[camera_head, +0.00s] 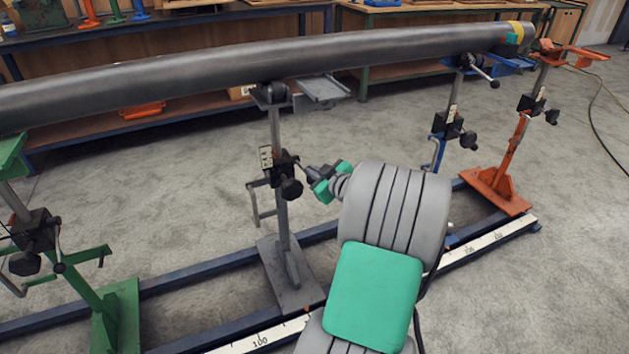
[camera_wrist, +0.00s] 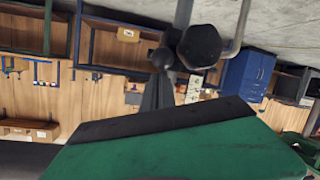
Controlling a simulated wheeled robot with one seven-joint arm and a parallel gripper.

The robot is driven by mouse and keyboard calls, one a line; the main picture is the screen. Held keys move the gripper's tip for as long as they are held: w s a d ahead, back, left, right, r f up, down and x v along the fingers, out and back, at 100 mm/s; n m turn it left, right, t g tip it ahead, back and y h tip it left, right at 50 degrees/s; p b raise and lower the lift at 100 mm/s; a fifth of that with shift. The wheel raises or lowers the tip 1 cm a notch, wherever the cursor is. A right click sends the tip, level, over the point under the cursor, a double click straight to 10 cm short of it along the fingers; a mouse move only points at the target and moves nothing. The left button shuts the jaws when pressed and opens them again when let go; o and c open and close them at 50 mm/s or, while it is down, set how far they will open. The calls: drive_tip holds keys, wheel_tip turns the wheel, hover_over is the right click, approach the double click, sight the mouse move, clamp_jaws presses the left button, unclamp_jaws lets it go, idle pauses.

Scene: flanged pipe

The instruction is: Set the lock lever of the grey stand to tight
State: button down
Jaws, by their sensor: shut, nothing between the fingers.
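The grey stand (camera_head: 277,205) is upright in the middle of the head view, under the long pipe. Its black lock collar (camera_head: 281,163) carries a label plate (camera_head: 265,158) and a black knob (camera_head: 291,189). The lock lever is hard to make out there, close to my gripper. In the wrist view a ball-ended black lever (camera_wrist: 160,84) shows beside the large knob (camera_wrist: 200,46). My gripper (camera_head: 322,183) is shut and empty, just right of the collar. Its green, black-edged finger (camera_wrist: 180,145) fills the bottom of the wrist view; contact with the lever cannot be told.
The dark pipe (camera_head: 190,75) runs overhead across several stands. A green stand (camera_head: 112,310) is at left; a blue stand (camera_head: 449,115) and an orange stand (camera_head: 505,180) are at right. A floor rail with a scale (camera_head: 490,242) crosses the front. Workbenches line the back.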

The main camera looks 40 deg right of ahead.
drive_tip(key=shift+a+f+y+b, duration=0.15)
drive_tip(key=shift+a+f+b, duration=0.15)
drive_tip(key=shift+f+b, duration=0.3)
drive_tip(key=shift+a+f+y+b, duration=0.15)
drive_tip(key=shift+a+f+b, duration=0.15)
drive_tip(key=shift+f+b, duration=0.5)
drive_tip(key=shift+f, duration=0.05)
drive_tip(key=shift+r, duration=0.1)
drive_tip(key=shift+w+a+r, duration=0.1)
drive_tip(key=shift+r, duration=0.25)
wheel_tip(320, 180, up, 3)
drive_tip(key=w+a+p, duration=0.1)
drive_tip(key=p, duration=0.2)
approach(308, 180)
drive_tip(key=shift+a+r, duration=0.2)
drive_tip(key=shift+a, duration=0.25)
drive_tip(key=shift+a+r, duration=0.15)
drive_tip(key=shift+a, duration=0.35)
